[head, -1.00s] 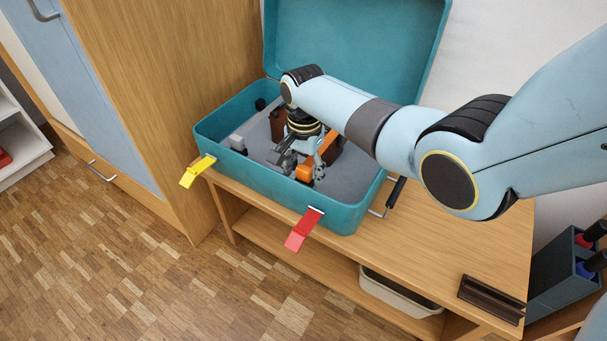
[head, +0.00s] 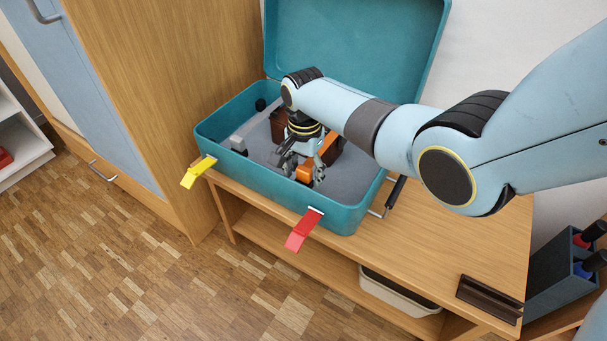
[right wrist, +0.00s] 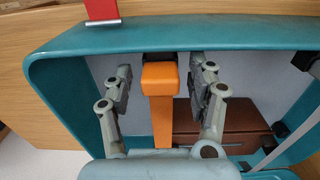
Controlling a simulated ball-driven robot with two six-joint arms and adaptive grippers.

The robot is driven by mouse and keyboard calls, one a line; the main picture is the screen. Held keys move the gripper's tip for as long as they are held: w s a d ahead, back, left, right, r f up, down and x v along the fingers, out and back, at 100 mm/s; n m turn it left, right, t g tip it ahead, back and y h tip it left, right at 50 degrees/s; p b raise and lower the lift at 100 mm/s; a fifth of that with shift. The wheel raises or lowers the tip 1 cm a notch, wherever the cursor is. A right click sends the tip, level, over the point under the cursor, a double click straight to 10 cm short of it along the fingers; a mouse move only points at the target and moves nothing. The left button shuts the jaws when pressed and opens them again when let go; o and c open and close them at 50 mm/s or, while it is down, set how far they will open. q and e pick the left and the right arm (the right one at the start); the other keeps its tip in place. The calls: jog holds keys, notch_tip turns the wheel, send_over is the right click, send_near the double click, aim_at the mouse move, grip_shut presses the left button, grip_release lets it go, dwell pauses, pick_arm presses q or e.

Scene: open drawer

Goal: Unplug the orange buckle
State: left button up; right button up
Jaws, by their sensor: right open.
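The orange buckle (head: 304,173) is inside the open teal suitcase (head: 232,164), near its front wall. In the right wrist view the orange buckle (right wrist: 160,78) is a blocky head with an orange strap running down from it, and a dark piece at its far end. My right gripper (head: 303,167) reaches down into the suitcase. Its open fingers, also in the right wrist view (right wrist: 160,75), stand on both sides of the buckle, with gaps visible there. Part of the strap is hidden behind my gripper in the head view. My left gripper is not in view.
A brown box (right wrist: 225,117) lies beside the strap in the suitcase. The raised lid (head: 350,40) stands behind. Yellow (head: 198,172) and red (head: 303,230) latches hang at the front. A wooden cabinet (head: 165,100) is close on the left. The bench top (head: 440,240) is mostly clear at right.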

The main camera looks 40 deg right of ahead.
aim_at(304, 169)
jog(key=shift+c, duration=0.3)
grip_shut()
jog(key=shift+r, duration=0.1)
jog(key=shift+r+p, duration=2.9)
jog(key=shift+p, duration=0.35)
